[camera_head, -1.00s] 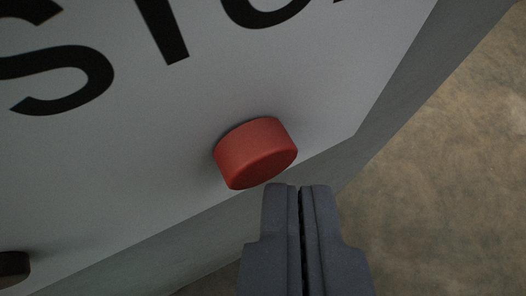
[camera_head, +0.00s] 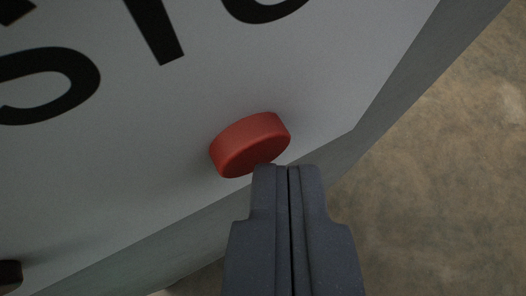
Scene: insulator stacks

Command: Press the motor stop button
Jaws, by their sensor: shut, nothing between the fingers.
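The red round stop button (camera_head: 248,143) stands out from a grey-white panel (camera_head: 330,70) with large black letters above it, partly cut off. My gripper (camera_head: 286,168) is shut with nothing between its fingers. Its tips are at the lower right edge of the button in the picture and cover a small part of its face. The button looks less tall than before. I cannot see the contact point clearly, but the tips appear to touch the button.
A dark round button (camera_head: 9,274) sits at the lower left, partly cut off. The panel's grey side (camera_head: 400,100) borders it on the right. Brown ground (camera_head: 450,200) lies beyond.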

